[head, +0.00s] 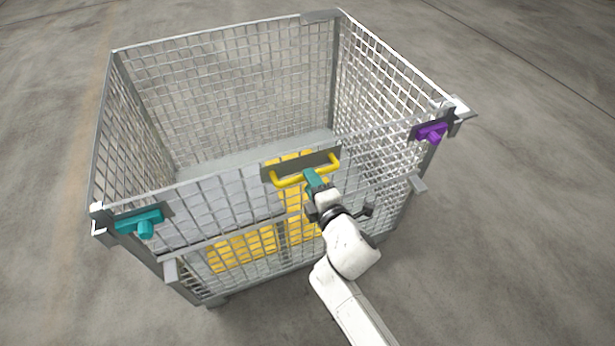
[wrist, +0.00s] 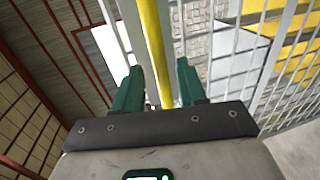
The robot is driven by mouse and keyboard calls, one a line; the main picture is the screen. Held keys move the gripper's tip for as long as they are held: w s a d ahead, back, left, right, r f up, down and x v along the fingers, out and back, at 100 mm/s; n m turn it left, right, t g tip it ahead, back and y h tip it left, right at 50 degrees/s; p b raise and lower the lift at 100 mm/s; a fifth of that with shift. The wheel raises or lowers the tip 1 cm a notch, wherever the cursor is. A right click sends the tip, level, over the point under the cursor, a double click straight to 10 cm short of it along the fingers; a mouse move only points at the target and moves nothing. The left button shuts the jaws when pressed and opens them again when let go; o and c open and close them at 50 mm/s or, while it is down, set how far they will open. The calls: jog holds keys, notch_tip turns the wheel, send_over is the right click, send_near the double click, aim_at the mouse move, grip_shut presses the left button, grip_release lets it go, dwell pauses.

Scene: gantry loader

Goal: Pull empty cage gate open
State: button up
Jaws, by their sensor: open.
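The wire-mesh cage (head: 225,34) stands on the floor in front of me, and its front gate (head: 215,205) is upright and looks closed. A yellow handle (head: 288,182) is fixed on a grey plate near the gate's top middle. My gripper (head: 313,180) is at the handle with its teal fingers open. In the wrist view the yellow handle bar (wrist: 152,45) runs between the two fingers of my gripper (wrist: 158,88). I cannot tell whether either finger touches it. A teal latch (head: 140,221) sits at the gate's left end and a purple latch (head: 432,132) at its right end.
Yellow surfaces (head: 240,250) show through the lower front mesh; I cannot tell what they belong to. Grey brackets (head: 417,184) stick out at the cage's front corners. The concrete floor (head: 530,230) around the cage is clear.

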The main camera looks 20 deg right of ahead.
jog(key=shift+b+x, duration=0.3)
jog(key=shift+x, duration=1.5)
jog(key=shift+c, duration=0.4)
grip_shut()
